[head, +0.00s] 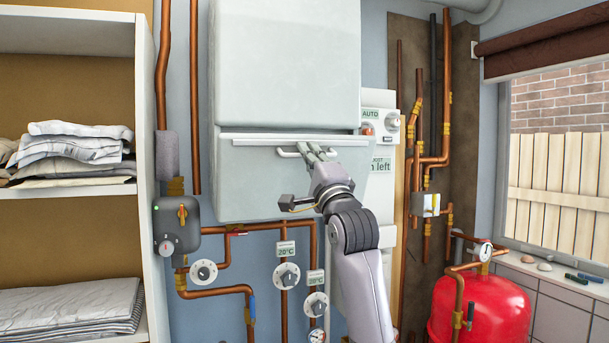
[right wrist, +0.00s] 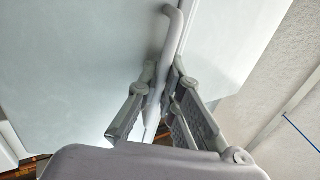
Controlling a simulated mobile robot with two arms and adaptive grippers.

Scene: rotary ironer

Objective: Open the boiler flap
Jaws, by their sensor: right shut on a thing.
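The boiler (head: 285,60) is a large pale grey box on the wall. Its flap (head: 245,185) is the lower front panel, with a light strip along its top edge. A pale bar handle (head: 288,154) runs across the upper part of the flap. My right gripper (head: 318,150) is shut on the handle near its right part. In the right wrist view the handle (right wrist: 172,40) passes down between the two fingers (right wrist: 155,108). My left gripper is not in view.
Copper pipes and dials (head: 287,275) lie below the boiler. A control panel (head: 380,125) is at its right. A shelf with folded cloth (head: 75,150) stands at the left. A red tank (head: 480,310) stands at the lower right, by the window.

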